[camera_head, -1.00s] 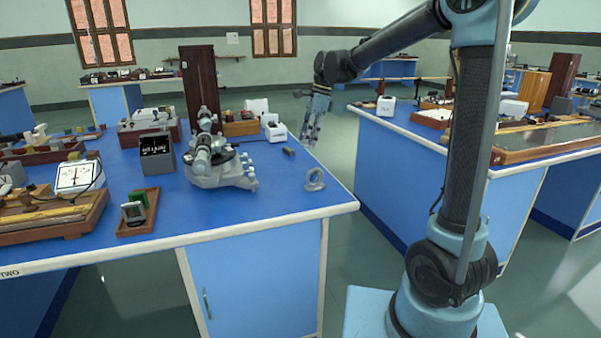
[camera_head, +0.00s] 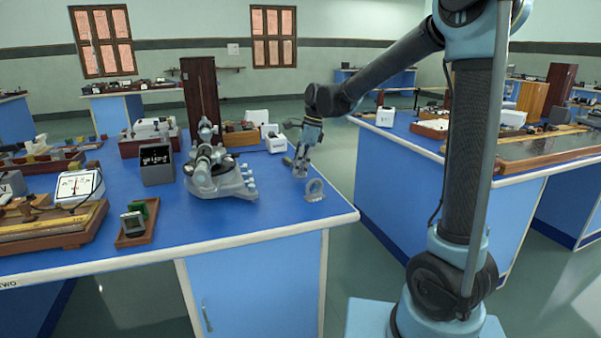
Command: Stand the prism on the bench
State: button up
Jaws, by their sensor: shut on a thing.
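My gripper (camera_head: 301,164) is over the right end of the near blue bench (camera_head: 262,215), pointing down, its fingertips low, close to the bench top. It is shut on a small, pale thing at its tips, which I take to be the prism (camera_head: 300,173). The fingers partly hide it and it is too small to make out its shape. I cannot tell whether it touches the bench.
A small dark piece (camera_head: 287,161) lies just left of my gripper. A grey ring on a foot (camera_head: 315,190) stands just in front. The grey spectrometer (camera_head: 219,178) is to the left. White boxes (camera_head: 275,141) stand behind. The bench front right is clear.

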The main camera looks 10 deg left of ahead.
notch_tip(320, 180, down, 2)
jog(key=o, duration=1.1)
jog(key=v, duration=1.2)
